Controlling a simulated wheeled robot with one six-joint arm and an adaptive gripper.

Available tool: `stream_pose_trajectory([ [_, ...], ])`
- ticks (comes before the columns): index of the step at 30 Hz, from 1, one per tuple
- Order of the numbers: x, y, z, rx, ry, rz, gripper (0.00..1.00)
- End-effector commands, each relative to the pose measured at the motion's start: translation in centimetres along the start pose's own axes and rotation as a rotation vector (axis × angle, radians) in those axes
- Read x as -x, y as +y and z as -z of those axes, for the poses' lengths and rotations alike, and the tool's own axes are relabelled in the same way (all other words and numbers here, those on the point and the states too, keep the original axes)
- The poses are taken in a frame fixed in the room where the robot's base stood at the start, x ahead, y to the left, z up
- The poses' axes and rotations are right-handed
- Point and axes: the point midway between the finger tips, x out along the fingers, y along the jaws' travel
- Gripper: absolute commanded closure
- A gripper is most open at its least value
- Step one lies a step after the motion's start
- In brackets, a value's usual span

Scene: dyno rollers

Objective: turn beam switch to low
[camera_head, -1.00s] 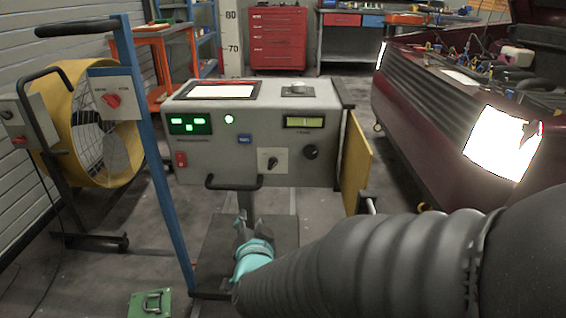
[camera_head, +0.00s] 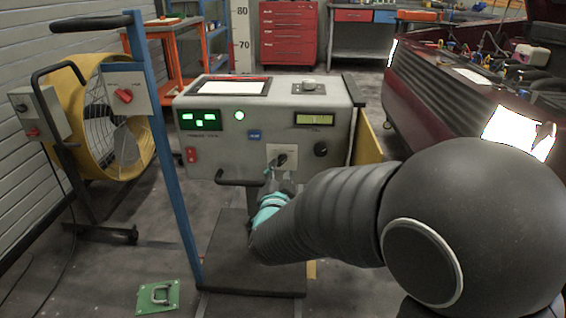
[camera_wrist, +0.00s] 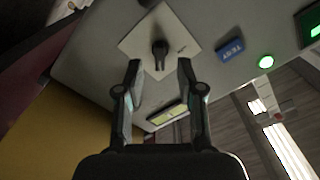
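The beam switch appears to be the black knob (camera_wrist: 160,50) on a white square plate on the front of a grey console. The same knob (camera_head: 281,159) shows in the head view just above my gripper (camera_head: 280,182), which partly covers the plate. In the wrist view my gripper (camera_wrist: 159,68) is open and empty. Its two fingers stand apart to either side below the knob, and I see no contact. The plate's lettering is too small to read.
The console (camera_head: 232,160) also carries a blue TEST button (camera_head: 254,135), a black round knob (camera_head: 320,149) and a red switch (camera_head: 191,154). A handle bar (camera_head: 238,182) sticks out below. A blue post (camera_head: 172,150) stands left, a dark red car (camera_head: 440,100) right.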

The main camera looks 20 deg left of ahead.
Motion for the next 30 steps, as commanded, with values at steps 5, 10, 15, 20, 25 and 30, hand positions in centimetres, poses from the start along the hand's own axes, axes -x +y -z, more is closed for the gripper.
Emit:
stream_pose_trajectory([
  [5, -2.5, 0.0, 0.0, 0.001, 0.000, -0.002, 0.62],
  [10, -3.7, 0.0, 0.0, 0.001, 0.000, 0.000, 0.62],
  [15, -4.0, 0.0, 0.0, 0.001, -0.001, 0.000, 0.62],
  [20, -4.0, 0.0, 0.0, 0.000, -0.001, 0.000, 0.62],
  [25, -3.9, 0.0, 0.0, 0.000, -0.001, 0.000, 1.00],
  [30, -4.0, 0.0, 0.0, 0.000, 0.000, 0.001, 1.00],
])
